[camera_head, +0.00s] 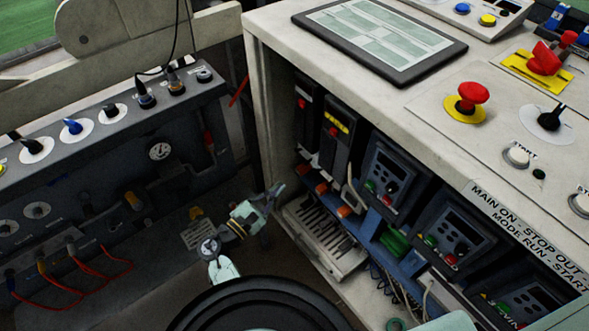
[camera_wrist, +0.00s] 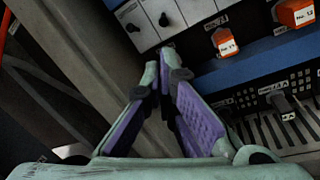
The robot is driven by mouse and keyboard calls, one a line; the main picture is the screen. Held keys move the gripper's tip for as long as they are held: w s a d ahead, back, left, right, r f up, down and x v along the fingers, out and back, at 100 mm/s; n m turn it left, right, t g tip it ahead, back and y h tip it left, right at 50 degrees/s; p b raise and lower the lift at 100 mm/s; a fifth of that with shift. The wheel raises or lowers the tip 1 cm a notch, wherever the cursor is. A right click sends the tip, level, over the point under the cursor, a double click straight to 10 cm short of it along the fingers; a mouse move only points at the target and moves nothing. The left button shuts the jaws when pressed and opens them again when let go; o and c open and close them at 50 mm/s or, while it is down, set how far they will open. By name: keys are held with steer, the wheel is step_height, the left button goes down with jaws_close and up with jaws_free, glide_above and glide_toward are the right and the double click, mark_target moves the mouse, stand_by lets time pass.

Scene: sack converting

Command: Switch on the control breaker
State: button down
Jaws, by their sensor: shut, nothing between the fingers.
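My gripper (camera_wrist: 166,62) is shut and empty, its purple-padded fingers close together at the tips. In the head view my gripper (camera_head: 278,188) is at the left front edge of the open cabinet. In the wrist view the fingertips point at the lower edge of a pale panel (camera_wrist: 190,12) with small black knobs or levers (camera_wrist: 163,19). I cannot tell contact. A ribbed unit with a black lever (camera_wrist: 282,103) is at the lower right. No readable label shows which part is the control breaker, nor its on or off position.
Orange tagged blocks (camera_wrist: 226,43) sit on a blue rail (camera_wrist: 250,68) right of the fingers. The cabinet's side post (camera_wrist: 95,70) is close on the left. Drive units (camera_head: 388,175) fill the cabinet, with a red stop button (camera_head: 473,94) above. A knob panel (camera_head: 110,125) stands left.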

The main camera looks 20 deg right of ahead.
mark_target(307, 159)
steer(key=b+x, duration=0.1)
steer(key=x, duration=0.9)
steer(key=shift+r+p, duration=0.25)
steer(key=shift+p, duration=0.2)
steer(key=shift+a, duration=0.1)
steer(key=shift+s+a+r+g+y+p, duration=0.15)
steer(key=shift+g+y+p, duration=0.25)
steer(key=shift+y+p, duration=0.55)
